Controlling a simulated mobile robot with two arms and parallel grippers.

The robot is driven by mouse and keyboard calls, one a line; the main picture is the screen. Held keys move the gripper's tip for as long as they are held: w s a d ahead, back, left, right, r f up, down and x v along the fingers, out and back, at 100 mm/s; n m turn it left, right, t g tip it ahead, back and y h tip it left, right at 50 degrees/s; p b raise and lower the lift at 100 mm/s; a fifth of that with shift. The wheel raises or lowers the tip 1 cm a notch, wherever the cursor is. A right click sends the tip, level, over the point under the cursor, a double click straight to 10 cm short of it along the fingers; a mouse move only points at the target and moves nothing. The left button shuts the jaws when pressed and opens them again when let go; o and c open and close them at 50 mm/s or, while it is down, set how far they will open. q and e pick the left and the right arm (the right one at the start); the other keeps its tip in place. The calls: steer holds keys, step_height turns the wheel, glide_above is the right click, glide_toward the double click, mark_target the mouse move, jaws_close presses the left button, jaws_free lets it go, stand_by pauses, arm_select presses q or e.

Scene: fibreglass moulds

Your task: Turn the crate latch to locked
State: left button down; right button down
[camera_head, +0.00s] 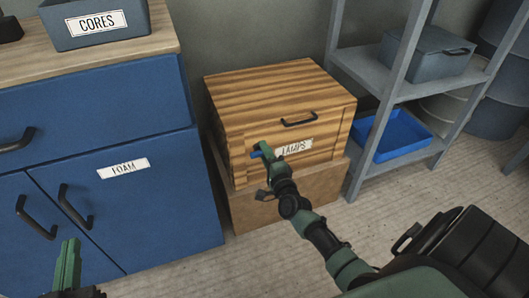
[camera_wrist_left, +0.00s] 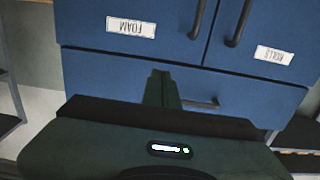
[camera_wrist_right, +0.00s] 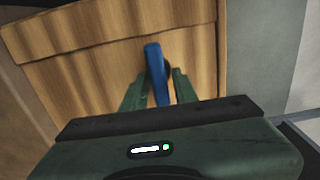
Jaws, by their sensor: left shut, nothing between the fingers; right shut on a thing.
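The wooden crate (camera_head: 275,90) with a "LAMPS" label (camera_head: 294,147) and a dark handle on its lid stands in the middle of the head view. A small blue latch (camera_head: 257,154) shows on its front, left of the label. The latch also shows in the right wrist view (camera_wrist_right: 156,72), standing nearly upright and leaning slightly left. My right gripper (camera_head: 265,150) is shut on the latch, with one finger on each side of it. My left gripper (camera_head: 68,262) is shut and empty in front of the blue cabinet; it also shows in the left wrist view (camera_wrist_left: 161,76).
The crate rests on a brown box (camera_head: 265,205). The blue cabinet (camera_head: 160,200) stands left, with a grey "CORES" bin (camera_head: 97,22) on top. A grey shelf (camera_head: 405,88) at right holds a blue tray (camera_head: 405,137) and grey case (camera_head: 428,52). Some floor is clear.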

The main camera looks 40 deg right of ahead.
steer(key=shift+f, duration=0.1)
steer(key=c, duration=1.4)
jaws_free()
steer(key=shift+o, duration=0.2)
